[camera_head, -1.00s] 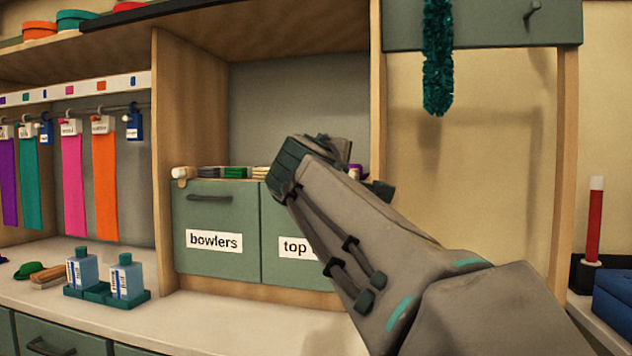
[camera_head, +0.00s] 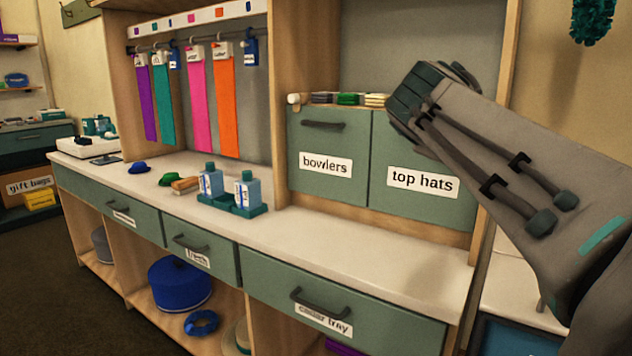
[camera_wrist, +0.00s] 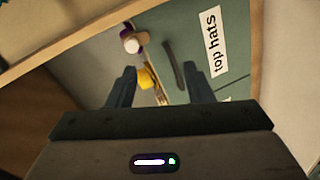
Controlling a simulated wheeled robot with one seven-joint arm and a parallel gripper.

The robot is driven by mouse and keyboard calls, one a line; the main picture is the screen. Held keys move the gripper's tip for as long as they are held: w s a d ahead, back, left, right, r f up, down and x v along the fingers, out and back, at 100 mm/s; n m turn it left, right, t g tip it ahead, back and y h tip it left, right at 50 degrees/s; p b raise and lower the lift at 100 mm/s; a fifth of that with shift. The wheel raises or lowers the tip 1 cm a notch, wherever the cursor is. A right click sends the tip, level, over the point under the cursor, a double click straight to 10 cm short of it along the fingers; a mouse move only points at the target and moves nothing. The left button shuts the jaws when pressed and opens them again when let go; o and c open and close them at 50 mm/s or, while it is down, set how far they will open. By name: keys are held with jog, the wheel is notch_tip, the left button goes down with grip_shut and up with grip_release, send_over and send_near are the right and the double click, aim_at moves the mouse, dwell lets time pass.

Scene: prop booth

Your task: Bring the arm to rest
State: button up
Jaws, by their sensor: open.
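My arm reaches in from the right of the head view, with its wrist in front of the upper part of the "top hats" drawer (camera_head: 423,180). My gripper's fingers are hidden behind the wrist there. In the wrist view my gripper (camera_wrist: 160,88) is open, its two dark fingers apart with nothing held between them. The "top hats" drawer (camera_wrist: 218,90) and its dark handle show beyond the fingers. A yellow item (camera_wrist: 148,77) and a white-topped purple item (camera_wrist: 131,42) also show beyond them, apart from the fingers as far as I can tell.
The "bowlers" drawer (camera_head: 325,165) is left of the wrist. Two blue bottles stand in a green tray (camera_head: 218,202) on the white counter (camera_head: 330,228). Coloured ribbons (camera_head: 199,100) hang on a rail at the left. The counter below the drawers is clear.

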jog(key=s+a+f+m+g+y+p, duration=0.4)
jog(key=s+p, duration=0.6)
jog(key=p, duration=0.3)
jog(key=s+a+f+m+g+y+p, duration=0.4)
jog(key=s+p, duration=0.6)
jog(key=p, duration=0.4)
jog(key=shift+s+a+f+g, duration=0.15)
jog(key=shift+a+f+g, duration=0.25)
jog(key=shift+f+g, duration=0.55)
